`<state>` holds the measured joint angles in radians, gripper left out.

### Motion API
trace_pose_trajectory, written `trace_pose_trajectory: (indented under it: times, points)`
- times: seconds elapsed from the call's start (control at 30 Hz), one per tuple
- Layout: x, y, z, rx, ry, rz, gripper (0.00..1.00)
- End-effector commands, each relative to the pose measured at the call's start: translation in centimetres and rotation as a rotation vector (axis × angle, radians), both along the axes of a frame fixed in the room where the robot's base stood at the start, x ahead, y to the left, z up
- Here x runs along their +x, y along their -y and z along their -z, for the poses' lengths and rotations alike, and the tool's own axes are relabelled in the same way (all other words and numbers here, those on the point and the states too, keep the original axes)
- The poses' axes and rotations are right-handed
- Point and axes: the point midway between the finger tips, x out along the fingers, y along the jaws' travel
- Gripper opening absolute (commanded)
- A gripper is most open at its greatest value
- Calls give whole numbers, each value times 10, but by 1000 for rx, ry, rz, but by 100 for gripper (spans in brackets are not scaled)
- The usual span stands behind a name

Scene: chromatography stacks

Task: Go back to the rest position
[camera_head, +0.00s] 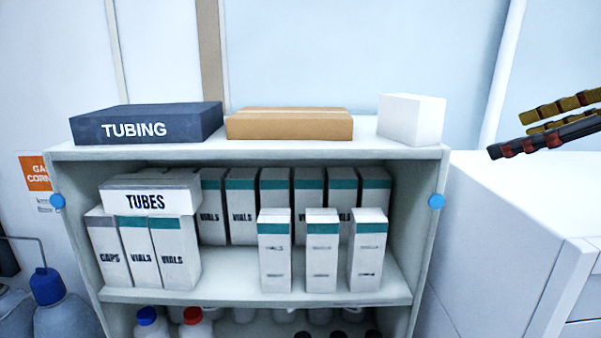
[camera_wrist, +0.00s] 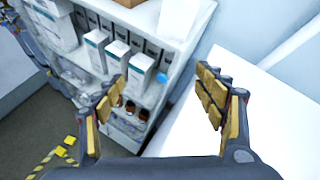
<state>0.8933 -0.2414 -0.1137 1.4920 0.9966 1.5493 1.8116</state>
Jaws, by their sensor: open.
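My gripper (camera_wrist: 157,100) is open and empty in the wrist view, its padded fingers spread wide with the shelf unit and a white surface beyond them. In the head view the tips of my gripper (camera_head: 545,123) show at the right edge, above the white cabinet and apart from the shelf unit (camera_head: 270,150). The rest of my arm is outside the head view. Nothing is between the fingers.
A TUBING box (camera_head: 146,124), a brown box (camera_head: 289,124) and a white box (camera_head: 411,119) stand on the shelf unit. Vial cartons and a TUBES box (camera_head: 150,199) fill its upper shelf; bottles stand below. A white cabinet (camera_head: 500,220) adjoins at right, its visible top clear.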

Motion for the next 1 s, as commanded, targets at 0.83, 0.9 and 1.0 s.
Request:
trace_pose_trajectory:
  times: [0.83,0.9,1.0]
  points:
    - [-85,-113,365,-1519,111,-1337,71]
    - [-94,-115,384,-1608,143,-1449,71]
    - [-105,-117,408,-1721,191,-1600,71]
